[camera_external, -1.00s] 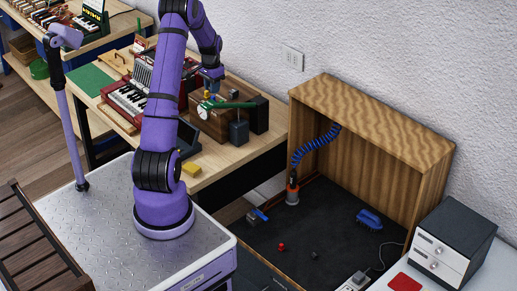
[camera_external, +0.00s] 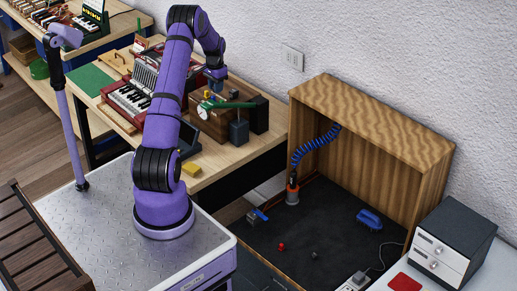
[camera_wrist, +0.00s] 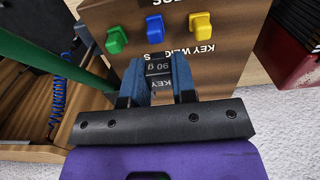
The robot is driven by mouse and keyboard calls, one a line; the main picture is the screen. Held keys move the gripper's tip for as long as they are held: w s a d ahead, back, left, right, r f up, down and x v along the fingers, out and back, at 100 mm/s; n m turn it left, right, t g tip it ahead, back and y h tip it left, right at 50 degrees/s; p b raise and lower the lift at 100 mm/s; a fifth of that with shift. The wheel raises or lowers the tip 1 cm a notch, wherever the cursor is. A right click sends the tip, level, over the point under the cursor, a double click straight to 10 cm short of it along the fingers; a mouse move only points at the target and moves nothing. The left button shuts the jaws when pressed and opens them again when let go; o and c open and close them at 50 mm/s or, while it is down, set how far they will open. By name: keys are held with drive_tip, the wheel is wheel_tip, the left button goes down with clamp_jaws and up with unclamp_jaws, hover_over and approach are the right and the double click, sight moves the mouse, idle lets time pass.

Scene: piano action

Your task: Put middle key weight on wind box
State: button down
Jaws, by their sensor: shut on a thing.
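My gripper (camera_wrist: 158,84) has blue fingers shut on a small dark weight (camera_wrist: 158,69) marked "90 g". In the outside view my gripper (camera_external: 215,84) is over the brown wooden box (camera_external: 213,122) with the round dial, which I take for the wind box. In the wrist view a wooden face lettered "KEY WEIGHTS" (camera_wrist: 221,50) lies beyond the weight. On it are a green peg (camera_wrist: 116,40), a blue peg (camera_wrist: 155,29) and a yellow peg (camera_wrist: 202,26). Whether the weight touches the wood cannot be told.
A green bar (camera_external: 232,105) runs above the box toward a dark block (camera_external: 239,132). A red accordion (camera_external: 129,103) stands to the left. An open-fronted wooden booth (camera_external: 425,190) stands to the right.

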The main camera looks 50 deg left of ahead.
hover_over(224, 92)
drive_tip(key=shift+f, duration=2.1)
drive_tip(key=shift+f, duration=0.15)
drive_tip(key=c, duration=0.9)
unclamp_jaws()
wheel_tip(224, 92, up, 12)
drive_tip(key=shift+r, duration=0.2)
drive_tip(key=shift+d, duration=0.1)
